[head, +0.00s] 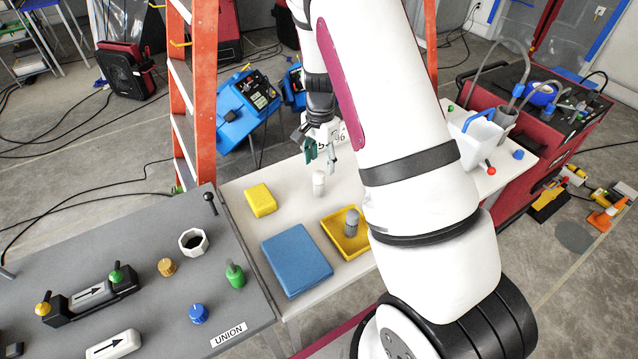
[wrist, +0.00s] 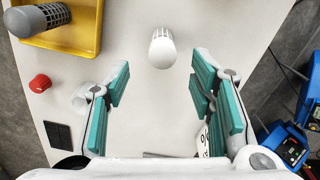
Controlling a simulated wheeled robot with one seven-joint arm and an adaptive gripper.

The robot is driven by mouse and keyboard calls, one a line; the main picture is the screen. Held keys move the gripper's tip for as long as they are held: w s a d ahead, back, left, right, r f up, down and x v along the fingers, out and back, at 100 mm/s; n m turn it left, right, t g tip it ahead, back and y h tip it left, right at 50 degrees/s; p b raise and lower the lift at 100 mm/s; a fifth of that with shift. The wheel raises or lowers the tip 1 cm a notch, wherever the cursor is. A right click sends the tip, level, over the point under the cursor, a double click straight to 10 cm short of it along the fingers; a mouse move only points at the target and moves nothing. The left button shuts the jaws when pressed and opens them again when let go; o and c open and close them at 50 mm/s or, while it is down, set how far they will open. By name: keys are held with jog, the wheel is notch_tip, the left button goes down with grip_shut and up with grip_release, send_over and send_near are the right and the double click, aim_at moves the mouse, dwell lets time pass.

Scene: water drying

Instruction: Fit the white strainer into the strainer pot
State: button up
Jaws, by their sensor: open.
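The white strainer (head: 319,183) stands on the white table, and it also shows in the wrist view (wrist: 162,52), with ribs at its far end. My gripper (head: 321,156) is open above and behind it in the head view. In the wrist view, the teal fingers of my gripper (wrist: 160,88) are spread wide with nothing between them, and the strainer is just beyond their tips, near the middle. A pale cup-like thing (wrist: 82,97) is partly hidden by the left finger; I cannot tell whether it is the strainer pot. My arm hides part of the table in the head view.
A yellow tray (head: 337,243) holds a grey strainer (head: 352,222). A blue block (head: 297,260) and yellow sponge (head: 260,200) lie nearby. A white bin (head: 475,138) stands right of my arm. A red knob (wrist: 40,83) lies left. An orange ladder (head: 204,90) rises behind.

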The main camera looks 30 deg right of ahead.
aim_at(319, 173)
jog(key=shift+w+a+f+p, duration=0.1)
jog(key=shift+f+p, duration=0.55)
jog(key=shift+f, duration=2.2)
grip_shut()
